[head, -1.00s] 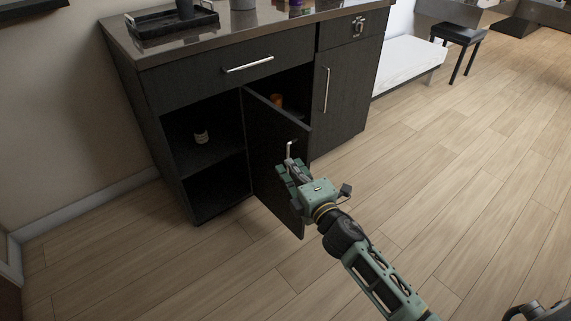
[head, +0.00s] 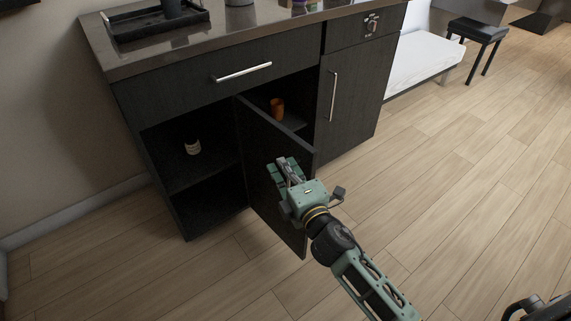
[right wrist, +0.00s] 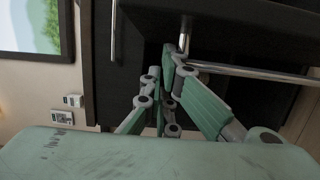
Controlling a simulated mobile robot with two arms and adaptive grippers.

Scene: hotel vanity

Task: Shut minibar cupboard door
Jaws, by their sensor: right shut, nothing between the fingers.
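The dark minibar cupboard door (head: 262,140) stands wide open, jutting out from the cabinet front in the head view. My right gripper (head: 284,168) is at the door's handle side, near its free edge. Its fingers are shut with nothing between them. In the right wrist view the fingertips (right wrist: 176,62) are close to the post of the metal bar handle (right wrist: 250,72); I cannot tell whether they touch. In the head view the gripper largely hides the handle.
The open cabinet holds a small bottle (head: 192,146) and an orange cup (head: 277,107). A black tray (head: 150,24) is on the countertop (head: 190,45). A closed door (head: 350,105) is to the right.

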